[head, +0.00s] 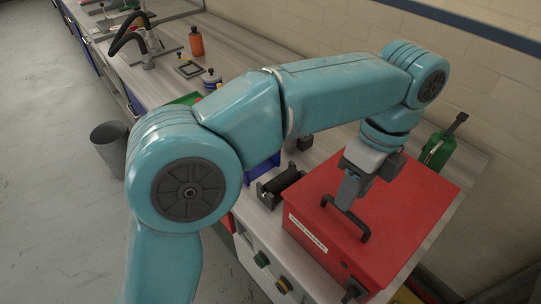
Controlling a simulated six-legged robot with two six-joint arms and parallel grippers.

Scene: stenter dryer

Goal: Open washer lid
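The washer is a red box (399,238) on the right end of the bench, with a white label strip on its front. Its red lid (405,200) looks flat and closed. A black bar handle (358,228) stands on the lid near its left edge. My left gripper (347,200) points down at the lid, with its grey fingers right at the handle's far part. I cannot tell whether the fingers are closed around the bar or only beside it. My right gripper is not in view.
A grey bin (110,147) stands on the open floor.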

